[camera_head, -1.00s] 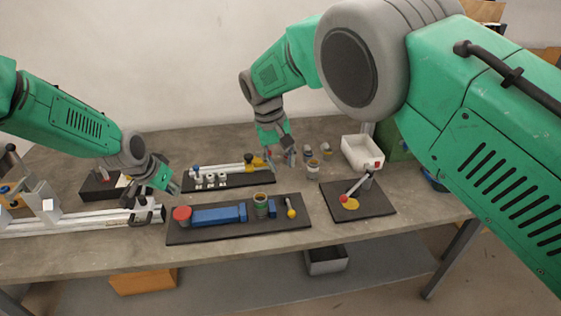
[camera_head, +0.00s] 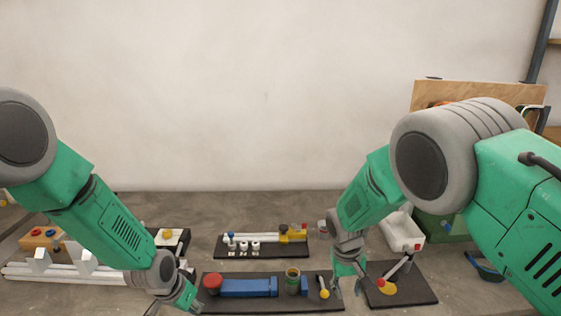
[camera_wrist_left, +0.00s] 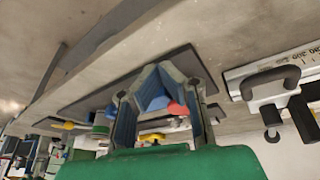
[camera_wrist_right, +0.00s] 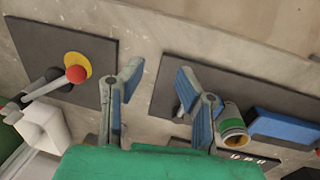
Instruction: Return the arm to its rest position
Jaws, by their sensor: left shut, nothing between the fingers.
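My left gripper (camera_head: 191,303) is low at the front, beside the left end of the black mat that carries the blue block. Its fingertips meet with nothing between them in the left wrist view (camera_wrist_left: 160,75). My right gripper (camera_head: 348,286) hangs between that mat and the mat with the red-knobbed lever. In the right wrist view (camera_wrist_right: 158,85) its fingers are spread apart and hold nothing. Both arms are bent, with their forearms sloping down to the bench.
The front mat (camera_head: 300,306) holds a blue block (camera_head: 246,288), a red round part (camera_head: 212,281) and a green-banded cup (camera_head: 293,275). The lever mat (camera_head: 412,292) lies right. A white rail fixture (camera_head: 70,273) is at left.

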